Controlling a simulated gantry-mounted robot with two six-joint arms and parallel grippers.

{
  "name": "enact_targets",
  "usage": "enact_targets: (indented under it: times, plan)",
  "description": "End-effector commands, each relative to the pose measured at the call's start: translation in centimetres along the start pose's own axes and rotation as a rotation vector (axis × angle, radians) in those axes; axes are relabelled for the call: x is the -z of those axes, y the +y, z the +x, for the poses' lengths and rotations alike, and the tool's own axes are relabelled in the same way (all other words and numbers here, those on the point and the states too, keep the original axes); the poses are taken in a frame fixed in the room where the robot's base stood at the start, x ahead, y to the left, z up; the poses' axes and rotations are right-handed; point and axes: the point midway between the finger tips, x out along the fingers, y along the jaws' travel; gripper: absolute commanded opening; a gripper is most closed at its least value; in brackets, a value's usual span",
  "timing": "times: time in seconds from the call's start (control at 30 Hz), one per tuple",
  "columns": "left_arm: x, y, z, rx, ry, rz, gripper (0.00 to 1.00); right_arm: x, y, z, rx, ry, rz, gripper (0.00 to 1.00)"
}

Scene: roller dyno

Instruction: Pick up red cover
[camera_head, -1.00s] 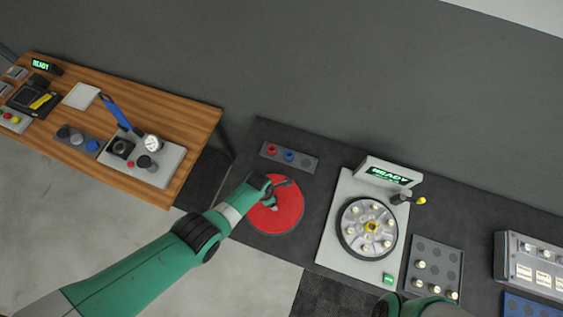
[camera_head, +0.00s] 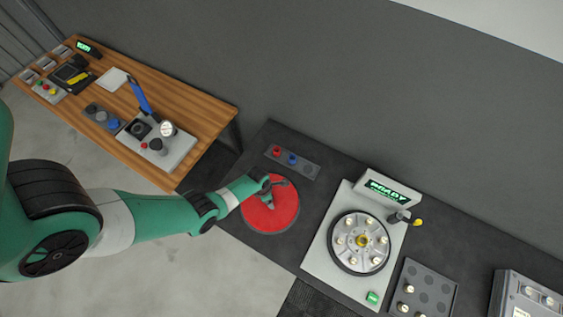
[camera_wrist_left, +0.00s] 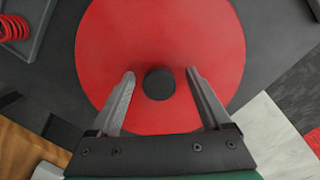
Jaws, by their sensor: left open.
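The red cover (camera_head: 268,217) is a flat red disc lying on the dark bench top. In the left wrist view the red cover (camera_wrist_left: 160,40) fills the middle, with a short dark round knob (camera_wrist_left: 159,84) at its centre. My left gripper (camera_head: 272,196) reaches over the cover from the left. In the left wrist view my left gripper (camera_wrist_left: 160,72) is open, with one finger on each side of the knob. I cannot tell whether the fingers touch the cover. My right gripper does not show.
A grey tray (camera_head: 309,167) with a red and a blue part lies behind the cover. The machine with the round plate (camera_head: 337,265) and a READY display (camera_head: 388,190) stands to the right. A parts tray (camera_head: 439,280) is farther right. A wooden table (camera_head: 205,103) stands at the left.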

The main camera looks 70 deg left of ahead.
Motion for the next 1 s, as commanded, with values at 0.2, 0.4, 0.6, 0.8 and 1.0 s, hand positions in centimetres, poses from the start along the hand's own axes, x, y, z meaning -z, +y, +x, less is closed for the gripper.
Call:
enact_targets:
  times: [0.2, 0.4, 0.6, 0.8, 1.0]
  plan:
    - [0.10, 0.09, -0.01, -0.001, -0.001, -0.003, 0.81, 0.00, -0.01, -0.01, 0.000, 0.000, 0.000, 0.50]
    - [0.08, 0.08, 0.00, -0.001, -0.001, -0.002, 0.49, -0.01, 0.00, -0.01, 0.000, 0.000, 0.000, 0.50]
    - [0.07, 0.07, -0.01, -0.001, -0.001, -0.002, 0.13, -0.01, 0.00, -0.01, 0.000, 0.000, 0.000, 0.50]
    - [0.06, 0.07, -0.01, -0.001, -0.001, -0.002, 0.00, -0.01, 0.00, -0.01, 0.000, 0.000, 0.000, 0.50]
    - [-0.01, 0.11, -0.05, -0.002, -0.002, -0.002, 0.00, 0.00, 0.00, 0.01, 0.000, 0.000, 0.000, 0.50]
